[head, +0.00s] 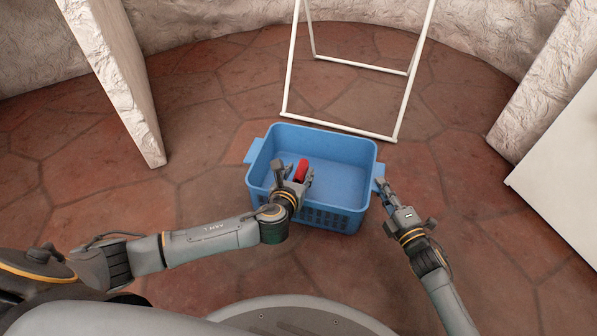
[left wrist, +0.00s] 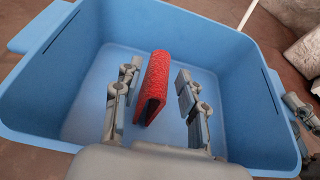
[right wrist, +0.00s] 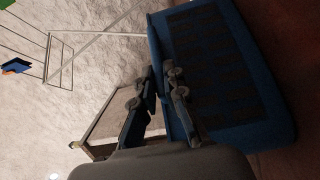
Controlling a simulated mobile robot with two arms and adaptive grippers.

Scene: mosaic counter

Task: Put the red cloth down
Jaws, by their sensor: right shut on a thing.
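The red cloth (head: 302,171) is a small folded piece in the blue basket (head: 340,148). In the left wrist view the cloth (left wrist: 153,88) stands as a narrow fold over the basket floor, between the fingers of my left gripper (left wrist: 157,75). Those fingers are spread, with a gap on both sides of the cloth. In the head view my left gripper (head: 291,174) is inside the basket. My right gripper (head: 381,184) is shut on the basket's right handle. In the right wrist view its fingertips (right wrist: 160,78) are at the basket's side (right wrist: 215,70).
A white rod frame (head: 346,129) stands on the stone floor just behind the basket. A rough pale wall end (head: 120,75) is at left, and a white panel (head: 565,150) is at right. The floor left of the basket is clear.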

